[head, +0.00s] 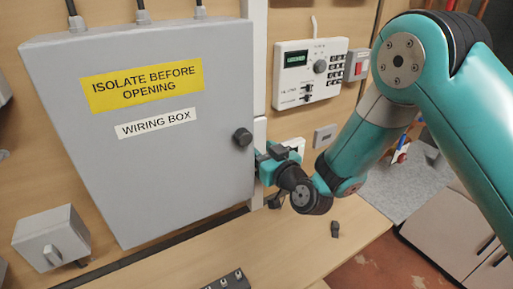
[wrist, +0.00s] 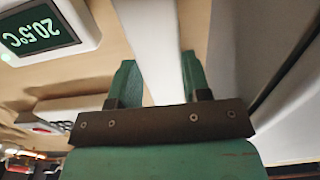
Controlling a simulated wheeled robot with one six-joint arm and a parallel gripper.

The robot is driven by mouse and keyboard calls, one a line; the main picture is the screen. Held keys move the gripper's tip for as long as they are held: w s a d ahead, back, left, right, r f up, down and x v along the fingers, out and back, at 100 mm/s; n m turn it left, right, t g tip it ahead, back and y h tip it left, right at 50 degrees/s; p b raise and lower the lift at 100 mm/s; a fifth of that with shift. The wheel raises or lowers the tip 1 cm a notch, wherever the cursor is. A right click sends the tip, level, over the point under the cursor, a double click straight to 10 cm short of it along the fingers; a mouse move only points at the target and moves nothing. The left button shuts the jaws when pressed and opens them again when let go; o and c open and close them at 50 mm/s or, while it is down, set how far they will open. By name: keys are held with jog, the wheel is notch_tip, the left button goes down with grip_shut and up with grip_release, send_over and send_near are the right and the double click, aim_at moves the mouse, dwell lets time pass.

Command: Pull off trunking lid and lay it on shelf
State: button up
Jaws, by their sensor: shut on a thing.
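The trunking lid (head: 260,130) is a white upright strip just right of the grey wiring box. In the wrist view the lid (wrist: 152,45) runs as a pale band between my two green fingers. My gripper (head: 264,165) is shut on it at the box's right edge; its fingers also show in the wrist view (wrist: 160,82). I cannot tell whether the lid is apart from the trunking behind it. The wooden shelf (head: 300,250) lies below the box.
The wiring box (head: 165,190) with a dark knob stands close left of my gripper. A controller panel (head: 309,75) and a red-switch unit (head: 357,65) are on the wall to the right. A small dark block (head: 335,229) and a dark terminal strip (head: 229,281) lie on the shelf.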

jog(key=shift+s, duration=0.15)
jog(key=b+v, duration=0.2)
jog(key=b, duration=0.2)
jog(key=shift+d+f, duration=0.15)
jog(key=shift+b+v, duration=2.35)
jog(key=shift+b, duration=0.45)
